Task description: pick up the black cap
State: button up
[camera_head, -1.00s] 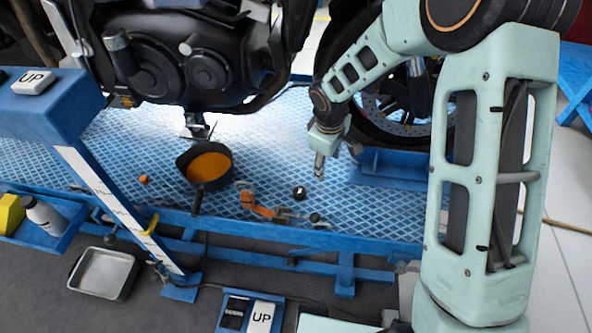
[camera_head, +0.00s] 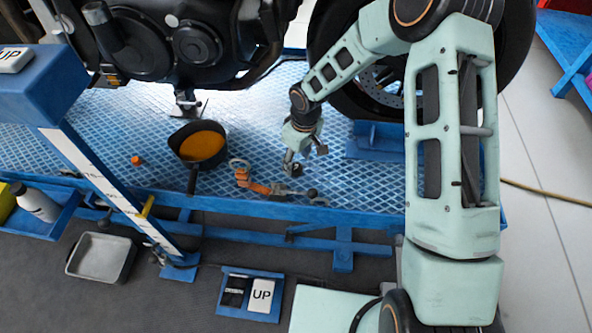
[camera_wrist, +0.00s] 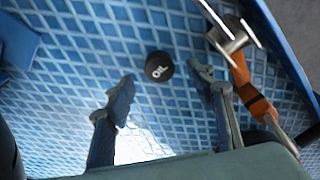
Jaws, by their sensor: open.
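The black cap (camera_wrist: 159,66), round and lettered OIL, lies on the blue diamond-pattern platform. In the wrist view it sits between my two fingertips, near their line and apart from both. In the head view the cap (camera_head: 296,170) is a small dark spot just below my gripper, partly hidden by a finger. My gripper (camera_head: 303,158) is open and points down over the cap. It also shows in the wrist view (camera_wrist: 163,84), with nothing held.
An orange-handled tool (camera_head: 262,188) lies close to the cap, beside one finger in the wrist view (camera_wrist: 250,85). A black pan with orange contents (camera_head: 201,147) stands to the left. The motorcycle's wheel (camera_head: 375,85) and a blue block (camera_head: 374,140) are behind and to the right.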

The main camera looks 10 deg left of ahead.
aim_at(296, 170)
notch_tip(296, 170, down, 3)
jog(key=shift+w+a+r, duration=0.1)
jog(key=shift+c, duration=0.3)
jog(key=c, duration=1)
jog(key=shift+o, duration=0.2)
jog(key=shift+r, duration=0.1)
